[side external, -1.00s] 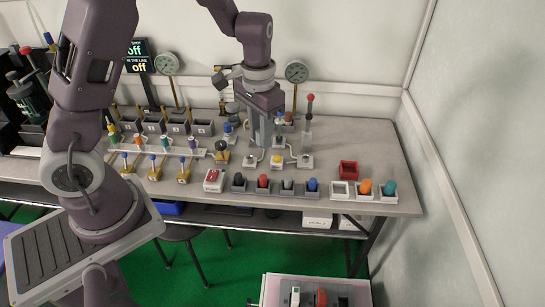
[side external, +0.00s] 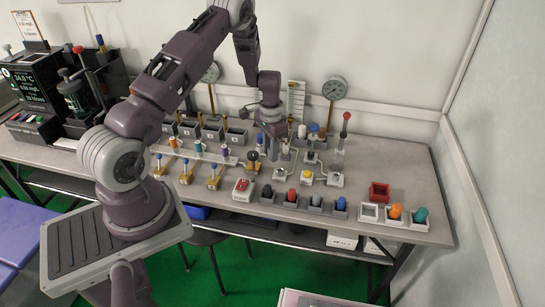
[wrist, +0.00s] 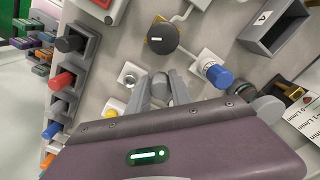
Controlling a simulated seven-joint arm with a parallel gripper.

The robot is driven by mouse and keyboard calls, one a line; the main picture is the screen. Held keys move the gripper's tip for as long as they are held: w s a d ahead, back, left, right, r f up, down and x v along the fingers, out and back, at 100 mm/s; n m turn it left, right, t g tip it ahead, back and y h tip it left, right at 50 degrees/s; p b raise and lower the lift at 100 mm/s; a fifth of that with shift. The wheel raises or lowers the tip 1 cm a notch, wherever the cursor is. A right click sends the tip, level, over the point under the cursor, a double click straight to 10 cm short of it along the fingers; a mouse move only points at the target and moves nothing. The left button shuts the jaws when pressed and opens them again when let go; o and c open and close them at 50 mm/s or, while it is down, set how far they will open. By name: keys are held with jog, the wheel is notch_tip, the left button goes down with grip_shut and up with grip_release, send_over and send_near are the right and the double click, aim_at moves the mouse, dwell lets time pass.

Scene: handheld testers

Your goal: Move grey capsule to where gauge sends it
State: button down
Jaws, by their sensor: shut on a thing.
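My gripper (side external: 273,156) is low over the middle of the bench. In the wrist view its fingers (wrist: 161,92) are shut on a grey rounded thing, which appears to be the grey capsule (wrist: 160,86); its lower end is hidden. Two round dial gauges stand at the back, one on the right (side external: 334,88) and one on the left (side external: 210,72), partly behind my arm. Their needles are too small to read.
A blue knob (wrist: 219,76) and a black round knob (wrist: 163,37) are close by. A yellow button (side external: 306,177), a red-topped post (side external: 345,122) and a red box (side external: 380,191) are to the right. Free bench lies at far right.

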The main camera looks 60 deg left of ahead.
jog(key=shift+f, duration=1.2)
jog(key=shift+f, duration=0.1)
jog(key=c, duration=1.2)
grip_release()
jog(key=shift+o, duration=0.2)
